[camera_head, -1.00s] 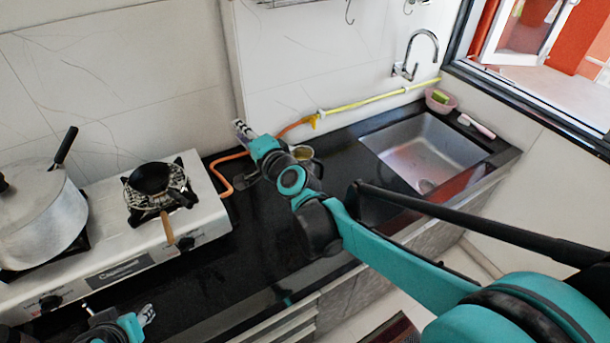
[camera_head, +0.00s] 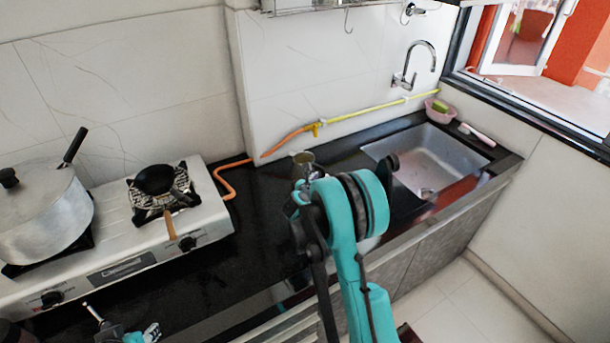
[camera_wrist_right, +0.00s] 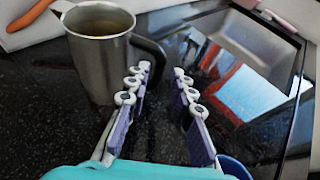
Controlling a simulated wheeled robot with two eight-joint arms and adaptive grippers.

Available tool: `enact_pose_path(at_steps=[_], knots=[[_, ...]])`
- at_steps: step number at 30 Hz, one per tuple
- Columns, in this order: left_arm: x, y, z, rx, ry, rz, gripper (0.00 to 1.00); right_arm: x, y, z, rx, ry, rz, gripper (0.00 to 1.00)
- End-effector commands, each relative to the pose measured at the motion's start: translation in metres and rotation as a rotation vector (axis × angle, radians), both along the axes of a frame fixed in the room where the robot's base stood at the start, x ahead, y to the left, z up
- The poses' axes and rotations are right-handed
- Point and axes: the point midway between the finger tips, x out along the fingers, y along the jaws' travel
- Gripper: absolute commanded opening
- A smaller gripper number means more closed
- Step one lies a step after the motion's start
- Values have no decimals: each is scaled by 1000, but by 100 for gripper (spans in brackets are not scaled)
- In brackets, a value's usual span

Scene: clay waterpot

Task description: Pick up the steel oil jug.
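The steel oil jug (camera_wrist_right: 98,60) stands upright on the black counter in the right wrist view, its dark handle (camera_wrist_right: 152,48) facing my right gripper (camera_wrist_right: 162,72). That gripper is open, with its purple-padded fingers apart. The handle shows just past and partly between the fingertips; I cannot tell if the left finger touches it. In the head view only the top of the jug (camera_head: 304,158) shows; my right arm hides the rest and most of the gripper. My left gripper (camera_head: 122,325) is open and empty at the lower left edge, near the stove.
A steel sink (camera_head: 440,160) lies to the right of the jug. A gas stove (camera_head: 110,265) with a large pot (camera_head: 40,215) and a small black pan (camera_head: 154,179) is at the left. An orange and yellow hose (camera_head: 290,140) runs behind the jug. Bare counter (camera_head: 255,235) lies between stove and arm.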

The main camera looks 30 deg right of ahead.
Motion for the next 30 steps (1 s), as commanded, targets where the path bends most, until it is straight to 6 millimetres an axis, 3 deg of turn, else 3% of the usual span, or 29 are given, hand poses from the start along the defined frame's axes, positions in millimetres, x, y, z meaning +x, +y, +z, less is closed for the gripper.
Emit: enact_pose_path(at_steps=[7,12,17,18,21,30], knots=[[0,0,-18,0,0,0,37,19,-19,-21,-2,0,-1,23],[0,0,-22,0,0,0,37,32,-31,-25,-2,1,1,23],[0,0,-21,0,0,0,37,32,-31,-24,-3,0,2,23],[0,0,-21,0,0,0,37,32,-31,-23,-3,0,2,20],[0,0,-21,0,0,0,37,32,-31,-23,-3,0,2,0],[0,0,-21,0,0,0,37,32,-31,-23,-4,-1,3,0]])
